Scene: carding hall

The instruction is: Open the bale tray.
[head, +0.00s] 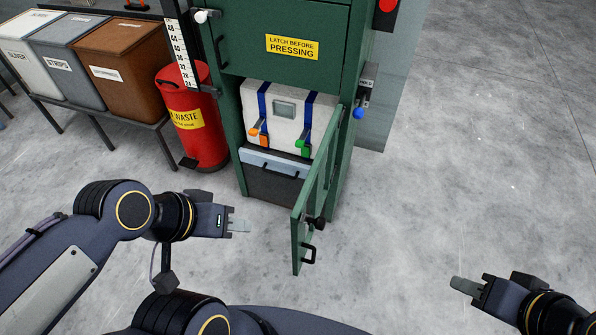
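A green press cabinet (298,60) stands in the upper middle with its lower door (312,200) swung open toward me. Inside sits a white bale (283,107) with blue straps and an orange and a green buckle. Below it is what looks like the bale tray (270,161), with a light blue front edge, a dark bar handle and a dark face underneath. It appears pushed in. My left gripper (239,226) is in front of the cabinet, left of the open door, apart from both. My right gripper (466,287) is far right over bare floor. Neither visibly holds anything; finger gaps are unclear.
The open door has a black handle and a dark knob at its free edge. A red waste bin (192,116) stands left of the cabinet. White, grey and brown bins (121,58) stand on a rack farther left. The floor at right is clear.

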